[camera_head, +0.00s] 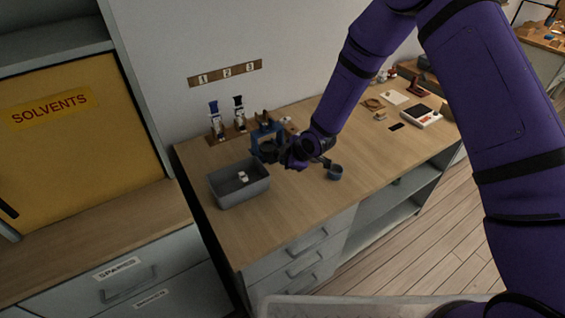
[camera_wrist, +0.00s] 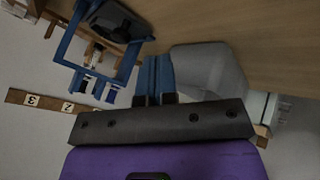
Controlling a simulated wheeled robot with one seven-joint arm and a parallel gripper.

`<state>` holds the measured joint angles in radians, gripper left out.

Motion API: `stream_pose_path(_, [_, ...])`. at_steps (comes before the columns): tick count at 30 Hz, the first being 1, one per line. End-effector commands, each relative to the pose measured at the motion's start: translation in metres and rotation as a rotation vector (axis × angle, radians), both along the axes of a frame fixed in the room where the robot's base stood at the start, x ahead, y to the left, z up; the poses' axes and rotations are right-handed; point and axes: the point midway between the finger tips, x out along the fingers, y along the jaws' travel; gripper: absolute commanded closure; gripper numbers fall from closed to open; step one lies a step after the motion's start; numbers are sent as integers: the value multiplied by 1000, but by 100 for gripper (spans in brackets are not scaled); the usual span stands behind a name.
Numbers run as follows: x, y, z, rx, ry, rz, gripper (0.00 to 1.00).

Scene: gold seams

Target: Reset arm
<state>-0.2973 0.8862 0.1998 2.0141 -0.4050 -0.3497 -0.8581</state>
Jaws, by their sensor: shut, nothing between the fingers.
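My purple arm reaches over the wooden counter (camera_head: 300,205) from the right. My gripper (camera_head: 286,158) is above it, beside a blue frame (camera_head: 266,140) near the back edge. In the wrist view, my gripper's blue fingers (camera_wrist: 153,78) are together with nothing between them. The blue frame also shows there (camera_wrist: 72,50), apart from the fingers. The exact gap between gripper and frame is unclear in the head view.
A grey bin (camera_head: 228,198) with a small white item stands at the counter's left front. A small dark cup (camera_head: 335,172) stands right of my gripper. Two upright holders (camera_head: 215,122) stand below a numbered strip (camera_head: 225,73). The front middle counter is clear.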

Motion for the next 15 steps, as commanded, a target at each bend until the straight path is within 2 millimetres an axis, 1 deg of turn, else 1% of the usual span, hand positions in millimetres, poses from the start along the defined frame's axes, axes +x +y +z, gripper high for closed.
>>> stream_pose_path(3, [-7, -9, 16, 1, -1, -2, 100])
stream_pose_path(9, [-18, -21, 38, 0, -1, 0, 100])
stream_pose_path(15, [-23, -28, 47, -1, 0, -1, 100])
